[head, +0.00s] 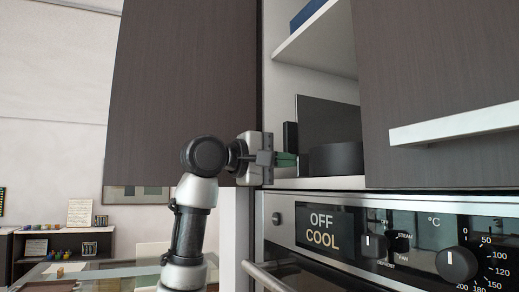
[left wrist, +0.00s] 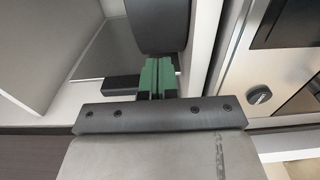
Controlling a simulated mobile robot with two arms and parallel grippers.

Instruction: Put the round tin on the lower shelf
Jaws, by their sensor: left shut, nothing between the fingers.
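The round tin (head: 336,158) is dark and stands on the white lower shelf (head: 318,183) of the open cupboard, just above the oven. It also shows in the left wrist view (left wrist: 158,27), just beyond the fingertips. My left gripper (head: 287,160) is at the cupboard's front left, with its green fingers just left of the tin. In the left wrist view the fingers (left wrist: 158,78) are shut together with nothing between them. I cannot tell whether they touch the tin. My right gripper is not in view.
A dark flat panel (head: 325,118) stands behind the tin, with a small dark block (head: 290,136) beside it. An upper shelf (head: 312,45) holds a blue thing (head: 305,14). Cupboard doors flank the opening. The oven panel (head: 390,240) lies below.

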